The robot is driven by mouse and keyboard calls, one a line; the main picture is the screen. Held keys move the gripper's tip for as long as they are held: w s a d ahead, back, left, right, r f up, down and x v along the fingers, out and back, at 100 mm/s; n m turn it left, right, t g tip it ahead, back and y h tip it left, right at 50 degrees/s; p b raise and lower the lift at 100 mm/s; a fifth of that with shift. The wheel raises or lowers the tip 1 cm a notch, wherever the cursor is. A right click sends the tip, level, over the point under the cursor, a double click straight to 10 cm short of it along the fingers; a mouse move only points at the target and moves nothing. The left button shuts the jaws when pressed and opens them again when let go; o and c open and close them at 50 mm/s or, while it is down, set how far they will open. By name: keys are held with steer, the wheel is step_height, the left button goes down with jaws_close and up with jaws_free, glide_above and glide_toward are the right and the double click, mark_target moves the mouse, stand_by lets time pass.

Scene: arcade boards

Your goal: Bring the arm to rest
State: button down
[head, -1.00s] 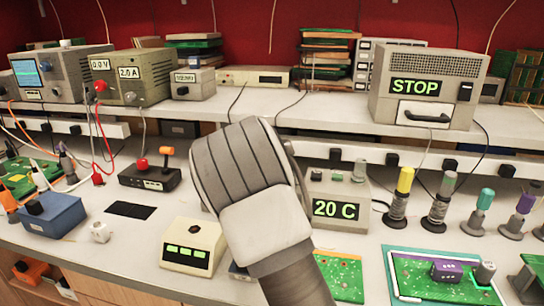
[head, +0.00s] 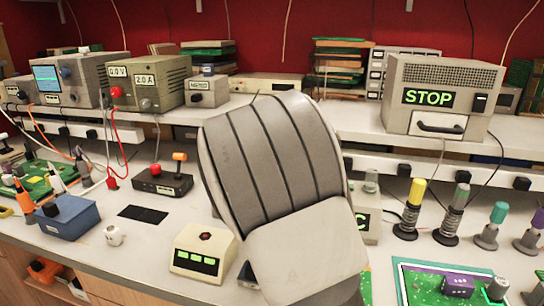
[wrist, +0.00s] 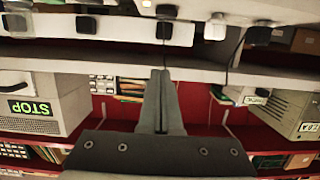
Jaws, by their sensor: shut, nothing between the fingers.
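My arm link (head: 275,165) fills the middle of the head view, raised above the bench and bent. My gripper is hidden in the head view. In the wrist view my gripper (wrist: 162,78) shows with its two fingers together, shut and empty. That view looks upside down at the shelf and the red wall, and the fingers touch nothing that I can see.
The white bench (head: 130,240) holds a beige box with green lights (head: 198,253), a blue box (head: 67,217), a joystick box (head: 161,184) and a green board (head: 420,285). The shelf carries a STOP oven (head: 440,95) and power supplies (head: 145,80). Screwdriver-like tools (head: 410,208) stand at right.

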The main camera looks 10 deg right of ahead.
steer(key=s+a+r+n+g+y+p, duration=0.15)
steer(key=s+r+y, duration=0.25)
steer(key=s, duration=0.7)
steer(key=s+a+r+n+g+y+p, duration=0.1)
steer(key=s+r+n+g+y, duration=0.2)
steer(key=s, duration=0.8)
steer(key=s+d+f+g, duration=0.1)
steer(key=s+d+g, duration=0.1)
steer(key=s, duration=0.7)
steer(key=s+d+f+g+h+p, duration=0.1)
steer(key=s+g, duration=0.1)
steer(key=s, duration=0.8)
steer(key=shift+s+d, duration=0.15)
steer(key=shift+d, duration=0.25)
